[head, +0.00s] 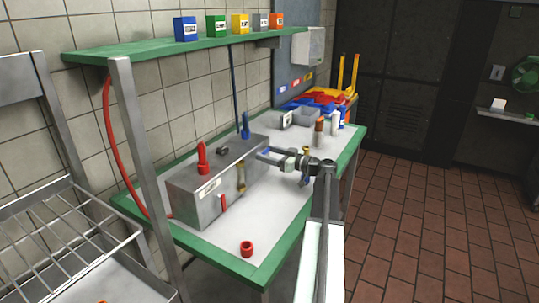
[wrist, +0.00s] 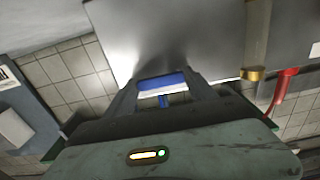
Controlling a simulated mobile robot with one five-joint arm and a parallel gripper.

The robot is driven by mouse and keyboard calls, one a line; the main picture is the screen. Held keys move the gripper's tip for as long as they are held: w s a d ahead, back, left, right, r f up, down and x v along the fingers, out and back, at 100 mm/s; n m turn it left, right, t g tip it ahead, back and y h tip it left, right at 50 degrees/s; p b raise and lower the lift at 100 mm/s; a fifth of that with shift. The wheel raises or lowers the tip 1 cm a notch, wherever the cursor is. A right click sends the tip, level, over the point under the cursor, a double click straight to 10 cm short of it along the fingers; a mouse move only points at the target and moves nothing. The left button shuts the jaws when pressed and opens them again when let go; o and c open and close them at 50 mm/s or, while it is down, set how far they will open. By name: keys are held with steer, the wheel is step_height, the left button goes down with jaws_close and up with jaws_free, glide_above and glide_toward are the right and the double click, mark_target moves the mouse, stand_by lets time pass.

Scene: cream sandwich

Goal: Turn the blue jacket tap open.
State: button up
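A grey metal box (head: 215,185) stands on the bench. A blue tap-like piece (head: 245,127) rises at its far right end. In the wrist view a blue bar (wrist: 162,82) with a short blue stem shows in the gap between my fingers; I take it for the blue tap's handle. My gripper (head: 265,153) is at the box's right end, and it also shows in the wrist view (wrist: 163,88). Its fingers are apart, with the bar spanning the gap. Whether they touch it cannot be told. The rest of the tap is hidden.
A red tap (head: 202,158) tops the box, and a brass pipe (head: 241,176) and a red lever (head: 222,203) are on its front. A red cup-like ring (head: 247,248) lies at the bench front. Bottles (head: 335,124) and bins (head: 305,115) stand beyond. A green shelf (head: 180,46) hangs above.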

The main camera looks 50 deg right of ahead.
steer(key=shift+f+m, duration=0.1)
steer(key=shift+m, duration=0.2)
steer(key=shift+s+a+f+m+b, duration=0.1)
steer(key=shift+a+f+m+b, duration=0.3)
steer(key=shift+m, duration=2.45)
steer(key=shift+s+a+f+m+b, duration=0.1)
steer(key=shift+a+f+m+b, duration=0.3)
steer(key=shift+m, duration=2.5)
steer(key=shift+s+a+f+m+b, duration=0.1)
steer(key=shift+a+f+m+b, duration=0.25)
steer(key=shift+m, duration=2.5)
steer(key=o, duration=1.4)
